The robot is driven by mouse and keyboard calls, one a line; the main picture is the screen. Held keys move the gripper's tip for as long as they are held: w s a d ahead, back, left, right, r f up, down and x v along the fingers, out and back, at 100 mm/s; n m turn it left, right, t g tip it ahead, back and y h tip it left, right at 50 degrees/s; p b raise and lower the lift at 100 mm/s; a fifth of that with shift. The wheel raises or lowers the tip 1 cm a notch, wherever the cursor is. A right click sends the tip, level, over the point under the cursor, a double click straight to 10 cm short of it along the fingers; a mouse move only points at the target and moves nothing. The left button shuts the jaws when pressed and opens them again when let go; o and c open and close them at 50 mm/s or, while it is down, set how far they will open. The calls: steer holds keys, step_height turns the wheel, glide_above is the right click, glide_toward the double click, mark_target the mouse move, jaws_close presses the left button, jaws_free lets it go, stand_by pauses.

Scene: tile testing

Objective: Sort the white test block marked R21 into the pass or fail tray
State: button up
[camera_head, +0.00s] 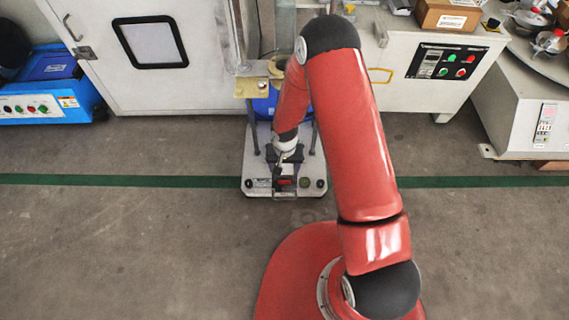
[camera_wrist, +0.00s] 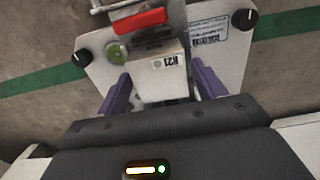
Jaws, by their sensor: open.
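My gripper (camera_wrist: 160,70) is open, with one purple finger on each side of the block. Gaps seem to show between fingers and block; I cannot tell whether either touches. I see no tray that I can identify as pass or fail.
A green round piece (camera_wrist: 116,52) lies beside the block. Black knobs (camera_wrist: 244,19) stand at the plate's corners. A white cabinet (camera_head: 200,90) is behind left, a control-panel machine (camera_head: 400,85) behind right, a blue box (camera_head: 45,95) far left. The front floor is clear left of my base.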

mark_target(284, 167)
steer(key=c, duration=0.8)
steer(key=shift+r+p, duration=2.15)
steer(key=shift+r, duration=1.4)
